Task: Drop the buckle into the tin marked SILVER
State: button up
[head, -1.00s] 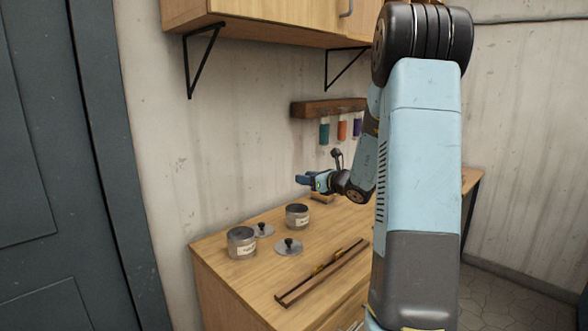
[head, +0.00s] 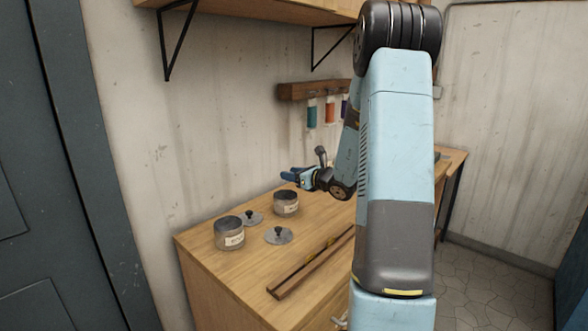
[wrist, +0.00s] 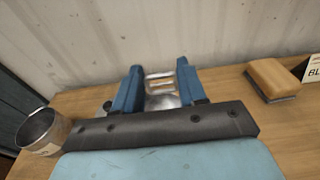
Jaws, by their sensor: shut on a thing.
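My gripper (head: 284,175) is over the back of the wooden bench in the head view, above and behind the rear tin (head: 287,205). In the wrist view its two blue fingers (wrist: 160,88) are shut on a silvery metal buckle (wrist: 161,99). A second open tin (head: 229,236) stands nearer the bench's left end. Both tins have pale labels, too small to read. One open tin (wrist: 36,132) shows at the left of the wrist view, its label unreadable. Two grey lids with dark knobs, one behind (head: 251,219) and one in front (head: 278,236), lie flat by the tins.
A wooden rack (head: 310,270) lies along the front of the bench. A wood-backed block (wrist: 272,79) and a card starting "BL" (wrist: 313,70) stand right of my gripper. Coloured items hang from a wall rail (head: 300,91) behind.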

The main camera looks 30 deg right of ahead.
jog(key=shift+f, duration=0.25)
jog(key=o, duration=1.1)
jog(key=shift+s, duration=0.15)
jog(key=v, duration=1.3)
jog(key=shift+s+d, duration=0.2)
jog(key=shift+s, duration=0.05)
